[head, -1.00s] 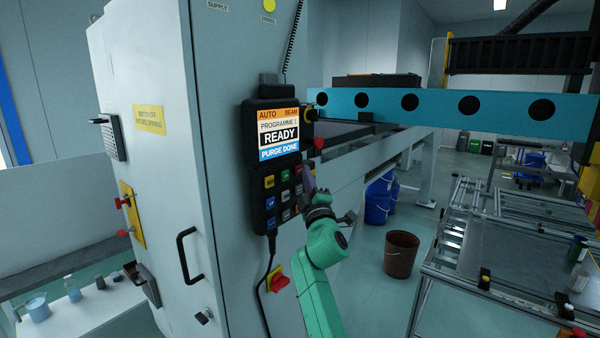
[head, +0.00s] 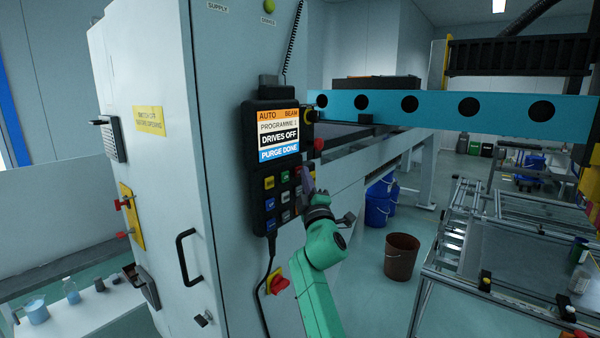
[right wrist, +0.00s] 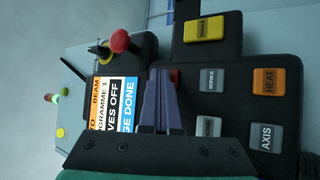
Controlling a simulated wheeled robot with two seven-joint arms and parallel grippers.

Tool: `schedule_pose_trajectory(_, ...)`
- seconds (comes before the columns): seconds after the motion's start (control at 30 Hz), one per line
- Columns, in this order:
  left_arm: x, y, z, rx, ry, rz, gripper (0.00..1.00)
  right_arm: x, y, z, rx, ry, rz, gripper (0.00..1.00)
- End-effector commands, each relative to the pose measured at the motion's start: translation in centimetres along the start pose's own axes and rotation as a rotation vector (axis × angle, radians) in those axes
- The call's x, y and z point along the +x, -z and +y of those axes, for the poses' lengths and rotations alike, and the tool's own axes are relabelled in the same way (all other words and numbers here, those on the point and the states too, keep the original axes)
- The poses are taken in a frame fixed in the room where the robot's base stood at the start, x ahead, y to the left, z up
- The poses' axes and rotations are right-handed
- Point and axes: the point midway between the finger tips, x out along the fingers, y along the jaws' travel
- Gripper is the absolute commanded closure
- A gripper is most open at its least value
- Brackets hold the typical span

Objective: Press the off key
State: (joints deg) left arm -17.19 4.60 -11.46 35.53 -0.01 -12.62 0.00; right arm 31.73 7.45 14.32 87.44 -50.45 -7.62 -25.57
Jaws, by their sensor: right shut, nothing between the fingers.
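The control pendant (head: 262,208) hangs on the grey cabinet, with a screen (head: 278,136) reading "DRIVES OFF" above several coloured keys. In the right wrist view a red key (right wrist: 175,76) shows partly behind my fingers; its label is hidden, so I cannot read which key is off. My right gripper (head: 306,172) is shut and empty at the right edge of the keypad. In the right wrist view its fingertips (right wrist: 160,71) are over or just beside the red key; I cannot tell whether they touch it. My left gripper is not in view.
A red stop knob (head: 319,144) juts from the pendant's right side, close above my right gripper. A cable hangs below the pendant beside a red-and-yellow switch (head: 279,283). A blue beam (head: 435,102) crosses behind. A brown bucket (head: 401,262) stands on the floor.

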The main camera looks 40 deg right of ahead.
Motion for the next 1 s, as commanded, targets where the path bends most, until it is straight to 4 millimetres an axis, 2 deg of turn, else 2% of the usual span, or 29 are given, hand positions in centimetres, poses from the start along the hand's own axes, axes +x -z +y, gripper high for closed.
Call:
schedule_pose_trajectory(0.13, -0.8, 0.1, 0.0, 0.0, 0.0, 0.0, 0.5, -0.6, -0.4, 0.6, 0.0, 0.001, 0.0, 1.0)
schedule_pose_trajectory(0.57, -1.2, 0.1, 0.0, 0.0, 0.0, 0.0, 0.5, -1.1, -0.8, 0.9, -0.001, 0.0, -0.001, 1.0)
schedule_pose_trajectory(1.0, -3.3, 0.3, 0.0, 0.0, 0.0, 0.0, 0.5, -4.1, -3.0, 3.1, -0.001, 0.001, 0.0, 1.0)
